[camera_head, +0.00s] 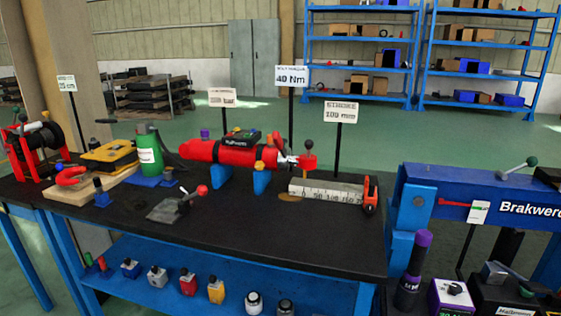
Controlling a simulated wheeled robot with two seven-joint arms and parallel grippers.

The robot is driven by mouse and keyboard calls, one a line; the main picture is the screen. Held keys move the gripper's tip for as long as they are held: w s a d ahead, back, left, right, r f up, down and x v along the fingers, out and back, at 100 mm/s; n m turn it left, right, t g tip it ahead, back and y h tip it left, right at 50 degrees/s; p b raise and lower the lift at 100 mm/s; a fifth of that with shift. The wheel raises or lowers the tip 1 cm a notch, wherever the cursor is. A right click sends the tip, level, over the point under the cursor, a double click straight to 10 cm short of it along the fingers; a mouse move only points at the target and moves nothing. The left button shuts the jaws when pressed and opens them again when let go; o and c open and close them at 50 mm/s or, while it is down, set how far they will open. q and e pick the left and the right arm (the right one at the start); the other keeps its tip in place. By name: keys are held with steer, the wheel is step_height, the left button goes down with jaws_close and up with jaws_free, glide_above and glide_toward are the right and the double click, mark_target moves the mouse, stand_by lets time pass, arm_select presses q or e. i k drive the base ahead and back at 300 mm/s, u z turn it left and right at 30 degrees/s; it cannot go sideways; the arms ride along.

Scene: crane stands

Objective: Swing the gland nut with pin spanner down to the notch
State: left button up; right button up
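A red cylinder (222,152) lies horizontally on two blue supports (261,180) on the dark bench. At its right end are a grey metal part (287,159) and a red end piece (306,161). A short stem with a black ball (309,145) stands up at this end; it may be the pin spanner, but the picture is too small to tell. I cannot make out the gland nut or the notch clearly. Neither of my grippers is in view.
A ruler block (326,192) lies right of the cylinder, near an orange-red item (370,194). A lever with a red ball (201,190) stands in front. A green bottle (148,150) stands left. The front bench top (270,235) is clear. A blue beam (480,197) stands right.

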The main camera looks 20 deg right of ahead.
mark_target(283, 153)
steer(key=k, duration=0.1)
steer(key=z, duration=0.8)
steer(key=i, duration=0.9)
steer(key=u, duration=0.05)
